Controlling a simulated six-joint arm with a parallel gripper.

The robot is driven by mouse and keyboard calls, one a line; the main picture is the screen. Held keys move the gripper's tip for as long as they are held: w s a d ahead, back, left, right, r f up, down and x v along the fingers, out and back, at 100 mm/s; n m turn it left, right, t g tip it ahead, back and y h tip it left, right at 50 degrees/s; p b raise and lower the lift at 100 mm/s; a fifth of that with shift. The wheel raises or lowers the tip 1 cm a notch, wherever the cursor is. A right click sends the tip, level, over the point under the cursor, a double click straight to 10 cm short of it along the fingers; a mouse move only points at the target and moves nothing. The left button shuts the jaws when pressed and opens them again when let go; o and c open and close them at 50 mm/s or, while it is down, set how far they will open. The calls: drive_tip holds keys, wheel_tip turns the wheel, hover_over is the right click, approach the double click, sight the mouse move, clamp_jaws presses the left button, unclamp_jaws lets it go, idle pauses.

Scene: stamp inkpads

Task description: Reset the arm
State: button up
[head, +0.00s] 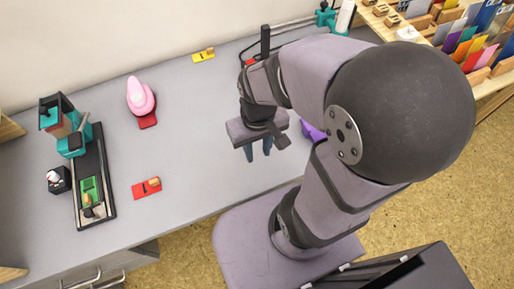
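My gripper (258,154) hangs over the right part of the grey table (190,130), pointing down. Its two dark fingers are apart, with nothing visible between them. My arm's large dark joint and links fill the right half of the view and hide part of the table. A red inkpad (140,191) with a small wooden stamp lies near the front edge. A yellow inkpad (203,56) with a stamp lies at the back. A pink rounded object (140,96) stands by a red pad (148,121). A purple object (312,131) is partly hidden by my arm.
A black tray (108,206) with a green pad (90,190), a teal device (76,140) and a small black box (59,180) are at the left. A black upright object (265,41) stands behind my arm. Wooden racks with cards (470,45) are back right. The table's middle is clear.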

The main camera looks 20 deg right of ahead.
wheel_tip(320, 180, up, 10)
drive_tip(key=p, duration=1)
drive_tip(key=shift+f, duration=0.15)
